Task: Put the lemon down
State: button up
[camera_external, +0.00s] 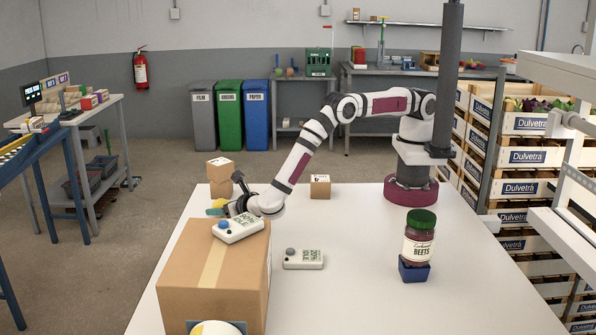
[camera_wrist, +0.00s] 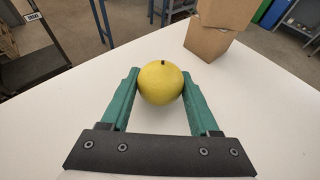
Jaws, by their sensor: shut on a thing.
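The lemon (camera_wrist: 160,80) is a round yellow fruit with a dark stem spot on top. It sits between the green fingertips of my gripper (camera_wrist: 160,92) in the wrist view, and both fingers touch its sides. In the external view my gripper (camera_external: 219,209) is low at the left edge of the white table, behind the large cardboard box. A small part of the lemon (camera_external: 219,203) shows there. I cannot tell whether the lemon's underside touches the table.
Two stacked small boxes (camera_external: 220,180) stand just beyond my gripper; they also show in the wrist view (camera_wrist: 209,40). A large cardboard box (camera_external: 190,270) bears a grey device (camera_external: 238,229).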

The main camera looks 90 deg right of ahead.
jog(key=shift+f, duration=0.1)
jog(key=o, duration=1.4)
